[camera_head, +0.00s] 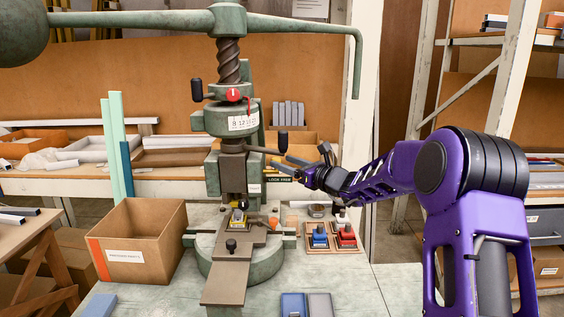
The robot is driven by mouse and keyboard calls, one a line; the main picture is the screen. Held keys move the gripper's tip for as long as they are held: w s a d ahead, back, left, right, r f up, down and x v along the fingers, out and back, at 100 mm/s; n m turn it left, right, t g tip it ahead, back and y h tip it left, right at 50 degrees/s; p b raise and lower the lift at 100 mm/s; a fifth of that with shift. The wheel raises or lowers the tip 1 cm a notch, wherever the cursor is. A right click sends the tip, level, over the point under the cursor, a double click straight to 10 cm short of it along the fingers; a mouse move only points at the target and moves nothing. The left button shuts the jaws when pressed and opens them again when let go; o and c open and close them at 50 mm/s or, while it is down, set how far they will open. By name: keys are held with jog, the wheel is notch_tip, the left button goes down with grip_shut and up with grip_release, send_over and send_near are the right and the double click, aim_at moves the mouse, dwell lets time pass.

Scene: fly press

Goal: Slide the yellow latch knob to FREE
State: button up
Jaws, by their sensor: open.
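The fly press (232,120) stands on the green bench. A dark plate lettered LOCK FREE (279,179) is at the right of its column. I cannot make out the yellow latch knob near this plate; it may be hidden by my gripper or too small to see. My gripper (297,171) is open, reaching in from the right, with its fingers close to the plate's right end. I cannot tell whether it touches anything. A small yellow piece (239,217) sits under the ram on the press slide (232,265); I cannot tell what it is.
A cardboard box (140,235) stands left of the press. Blue (318,238) and red (345,238) pieces sit on small trays at the right. Blue and grey blocks (306,305) lie in front. The press's long handle bar (290,25) spans overhead.

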jog(key=shift+x, duration=0.9)
jog(key=shift+c, duration=0.3)
grip_shut()
jog(key=shift+d, duration=0.1)
dwell(0.5)
